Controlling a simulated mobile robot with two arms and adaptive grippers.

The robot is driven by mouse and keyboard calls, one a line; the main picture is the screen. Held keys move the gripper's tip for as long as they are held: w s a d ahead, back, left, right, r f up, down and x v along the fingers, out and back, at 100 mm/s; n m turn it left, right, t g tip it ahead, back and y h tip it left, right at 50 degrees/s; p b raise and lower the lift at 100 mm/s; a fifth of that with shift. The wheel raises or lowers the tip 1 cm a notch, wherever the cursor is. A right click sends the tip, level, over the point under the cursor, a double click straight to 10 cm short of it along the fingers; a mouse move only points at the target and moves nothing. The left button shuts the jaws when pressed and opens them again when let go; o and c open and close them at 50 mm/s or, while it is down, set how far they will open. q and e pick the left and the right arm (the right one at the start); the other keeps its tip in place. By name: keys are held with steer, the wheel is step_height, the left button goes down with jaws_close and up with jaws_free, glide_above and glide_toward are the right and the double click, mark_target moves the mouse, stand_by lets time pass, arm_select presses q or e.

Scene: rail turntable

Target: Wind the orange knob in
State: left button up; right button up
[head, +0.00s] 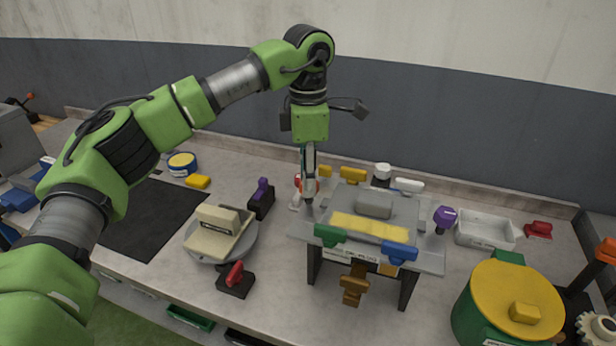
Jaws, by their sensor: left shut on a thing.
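My left gripper (309,188) comes down from above at the left rear corner of a raised grey fixture (430,262). It is shut on the orange knob (316,185), which shows only as a small orange patch beside the fingers. The fingers hide most of the knob, so how far in it sits cannot be told. The fixture stands on dark legs and carries a grey block and a yellow plate (370,226) on top. My right gripper is not in view.
Green (329,236), blue (399,253), purple (445,215) and yellow (352,175) knobs surround the fixture. A round turntable (245,246) with a cream block stands left. A yellow-lidded green pot (490,290) and white tray (485,230) stand right. A black mat (155,220) lies clear.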

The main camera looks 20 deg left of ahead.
arm_select(q)
steer(key=shift+w+r, duration=0.1)
steer(key=shift+r, duration=0.1)
steer(key=o, duration=1.1)
steer(key=shift+f, duration=0.1)
step_height(320, 180, up, 12)
